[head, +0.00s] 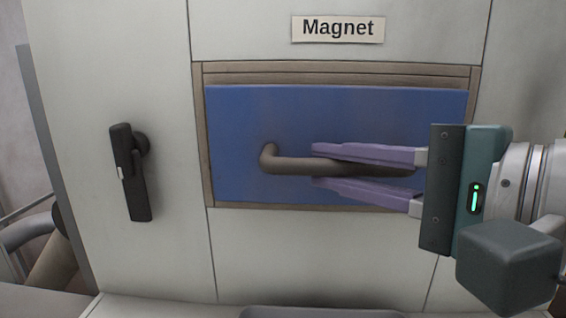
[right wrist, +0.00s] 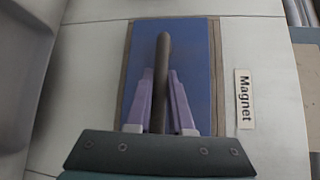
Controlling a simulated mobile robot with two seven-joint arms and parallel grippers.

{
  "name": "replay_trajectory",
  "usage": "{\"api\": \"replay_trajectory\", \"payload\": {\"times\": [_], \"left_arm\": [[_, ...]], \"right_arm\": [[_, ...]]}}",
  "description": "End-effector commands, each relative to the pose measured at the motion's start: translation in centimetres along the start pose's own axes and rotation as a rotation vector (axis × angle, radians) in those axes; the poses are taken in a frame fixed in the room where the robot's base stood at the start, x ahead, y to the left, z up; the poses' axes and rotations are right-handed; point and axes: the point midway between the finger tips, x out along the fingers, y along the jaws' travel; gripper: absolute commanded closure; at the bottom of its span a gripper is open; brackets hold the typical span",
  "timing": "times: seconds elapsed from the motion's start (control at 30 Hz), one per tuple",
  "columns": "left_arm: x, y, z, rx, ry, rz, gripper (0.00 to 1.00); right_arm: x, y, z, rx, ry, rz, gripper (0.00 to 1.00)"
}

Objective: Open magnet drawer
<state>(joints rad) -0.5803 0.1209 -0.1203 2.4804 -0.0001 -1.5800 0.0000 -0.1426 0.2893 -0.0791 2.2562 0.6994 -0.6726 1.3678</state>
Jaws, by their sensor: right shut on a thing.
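The magnet drawer (head: 240,115) has a blue front set in a brown frame, below a "Magnet" label (head: 338,28). Its dark bar handle (head: 290,163) runs sideways across the front. My right gripper (head: 315,165) comes in from the right, its two purple fingers above and below the handle, shut on it. In the right wrist view the handle (right wrist: 163,60) passes between the fingers, with the blue front (right wrist: 195,60) behind. The drawer front looks roughly level with its frame; I cannot tell whether it is slightly out. My left gripper is not in view.
A black lever latch (head: 134,175) is on the pale panel left of the drawer. Grey pipes (head: 30,235) show at the lower left. A dark grey edge (head: 320,312) lies below the drawer. The space in front of the drawer's left part looks clear.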

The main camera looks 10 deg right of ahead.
Motion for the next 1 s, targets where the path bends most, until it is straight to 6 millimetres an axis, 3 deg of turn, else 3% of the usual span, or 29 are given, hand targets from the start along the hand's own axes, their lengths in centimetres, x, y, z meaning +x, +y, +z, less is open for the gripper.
{"api": "replay_trajectory", "payload": {"times": [0.1,1.0], "left_arm": [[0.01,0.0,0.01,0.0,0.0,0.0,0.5],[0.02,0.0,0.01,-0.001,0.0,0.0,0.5]], "right_arm": [[-0.01,0.03,-0.01,0.0,0.0,0.001,1.0],[-0.01,0.08,-0.02,0.0,0.0,0.002,1.0]]}}
